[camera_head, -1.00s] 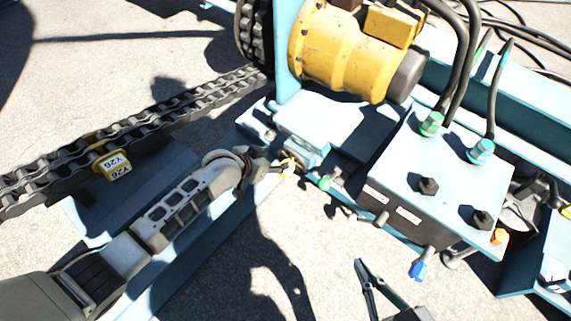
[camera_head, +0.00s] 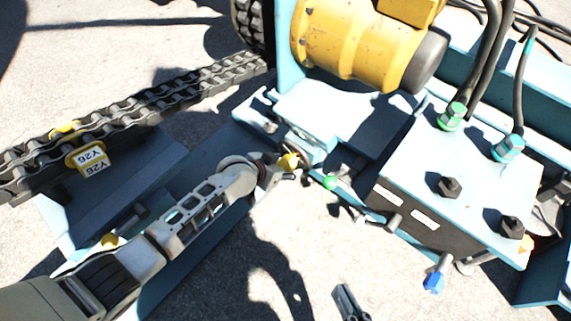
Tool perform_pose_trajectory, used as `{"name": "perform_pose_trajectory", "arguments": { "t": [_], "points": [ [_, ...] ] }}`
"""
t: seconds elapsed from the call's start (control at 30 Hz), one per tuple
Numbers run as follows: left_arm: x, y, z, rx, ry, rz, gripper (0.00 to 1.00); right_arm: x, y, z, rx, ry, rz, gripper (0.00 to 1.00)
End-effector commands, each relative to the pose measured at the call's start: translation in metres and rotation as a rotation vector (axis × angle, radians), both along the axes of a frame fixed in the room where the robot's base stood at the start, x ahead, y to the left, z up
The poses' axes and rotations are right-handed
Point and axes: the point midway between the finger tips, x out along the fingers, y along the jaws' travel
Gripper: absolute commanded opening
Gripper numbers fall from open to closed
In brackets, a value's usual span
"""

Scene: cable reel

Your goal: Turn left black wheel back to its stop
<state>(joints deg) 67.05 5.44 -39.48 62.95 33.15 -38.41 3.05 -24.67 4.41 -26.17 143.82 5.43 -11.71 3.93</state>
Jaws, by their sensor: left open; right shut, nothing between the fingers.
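A dark, thin-rimmed wheel (camera_head: 298,152) shows partly at the front of the blue bracket, below the yellow motor. My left gripper (camera_head: 291,166) is open at this wheel, beside a small yellow part (camera_head: 286,161). The gripper and arm hide part of the wheel, and I cannot tell whether the fingers touch it. Two black knobs stand on the blue box: a left one (camera_head: 449,187) and a right one (camera_head: 512,227). My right gripper (camera_head: 345,292) is shut and empty above the bare ground at the bottom edge.
The yellow motor (camera_head: 350,42) stands behind the blue bracket. A heavy chain (camera_head: 150,108) with a yellow Y26 tag (camera_head: 92,160) runs along the left. A green knob (camera_head: 329,183) and a blue-tipped lever (camera_head: 433,283) stick out in front. Cables rise from the box. Ground between the arms is clear.

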Motion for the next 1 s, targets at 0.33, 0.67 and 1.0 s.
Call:
{"name": "perform_pose_trajectory", "arguments": {
  "t": [0.33,0.67,1.0],
  "points": [
    [0.0006,-0.0002,0.0012,-0.001,-0.001,0.000,0.20,0.0005,0.0003,0.0010,0.002,-0.002,0.000,0.00],
    [0.0004,0.0009,-0.0001,-0.014,0.010,0.001,0.00,-0.0002,0.0004,-0.0005,0.003,0.002,-0.001,0.00],
    [-0.0011,0.0022,-0.0052,-0.142,0.109,0.002,0.00,-0.0053,0.0059,-0.0071,0.071,0.032,-0.028,0.00]
  ]
}}
